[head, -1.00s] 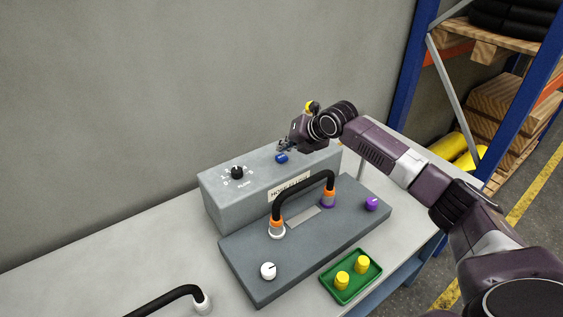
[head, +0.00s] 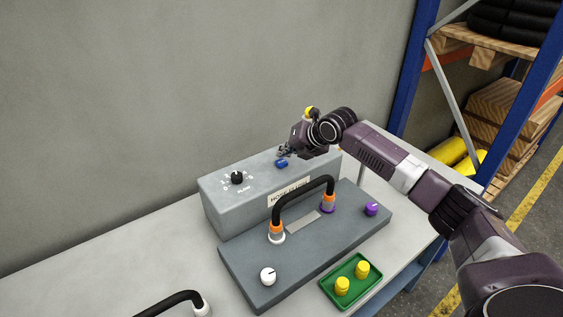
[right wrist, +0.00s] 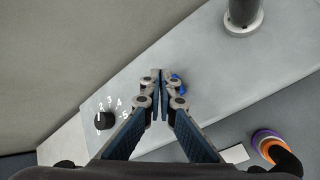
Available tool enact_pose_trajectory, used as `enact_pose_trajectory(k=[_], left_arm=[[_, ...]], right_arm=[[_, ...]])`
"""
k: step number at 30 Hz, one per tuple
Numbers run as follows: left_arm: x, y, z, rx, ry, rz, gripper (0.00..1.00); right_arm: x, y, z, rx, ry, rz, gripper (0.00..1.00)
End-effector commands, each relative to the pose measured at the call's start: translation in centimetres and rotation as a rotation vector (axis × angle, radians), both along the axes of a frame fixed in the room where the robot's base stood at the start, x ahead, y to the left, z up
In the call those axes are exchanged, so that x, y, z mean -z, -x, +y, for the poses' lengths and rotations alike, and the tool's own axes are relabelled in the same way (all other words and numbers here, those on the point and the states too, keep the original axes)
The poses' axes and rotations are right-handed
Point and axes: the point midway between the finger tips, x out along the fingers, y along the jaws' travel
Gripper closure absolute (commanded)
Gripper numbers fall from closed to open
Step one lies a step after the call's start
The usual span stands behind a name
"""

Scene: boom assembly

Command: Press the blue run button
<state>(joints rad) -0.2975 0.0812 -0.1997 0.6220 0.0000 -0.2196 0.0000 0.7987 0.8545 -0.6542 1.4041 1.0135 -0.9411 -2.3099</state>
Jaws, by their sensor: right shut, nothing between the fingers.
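The blue run button (head: 281,164) sits on top of the grey control box (head: 222,206). In the right wrist view the blue button (right wrist: 179,84) shows just right of my fingertips, partly hidden by them. My right gripper (head: 283,153) is shut and empty, with its fingertips close to the button. I cannot tell whether they touch it. The shut fingers of my right gripper also show in the wrist view (right wrist: 160,78). My left gripper is out of view.
A black dial (head: 237,177) is left of the button. In front stand a grey plate (head: 245,264) with a black hose (head: 300,188), a white knob (head: 267,276) and a purple knob (head: 371,209). A green tray (head: 340,301) holds yellow pieces. A wall is behind.

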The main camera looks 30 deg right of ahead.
Motion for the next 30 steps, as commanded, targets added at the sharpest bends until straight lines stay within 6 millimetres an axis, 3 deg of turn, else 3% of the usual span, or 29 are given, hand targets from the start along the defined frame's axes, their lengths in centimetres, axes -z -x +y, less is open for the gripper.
enact_pose_trajectory(k=[30], left_arm=[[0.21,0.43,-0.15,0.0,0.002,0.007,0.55]], right_arm=[[0.85,0.0,0.0,0.0,0.0,0.0,1.0]])
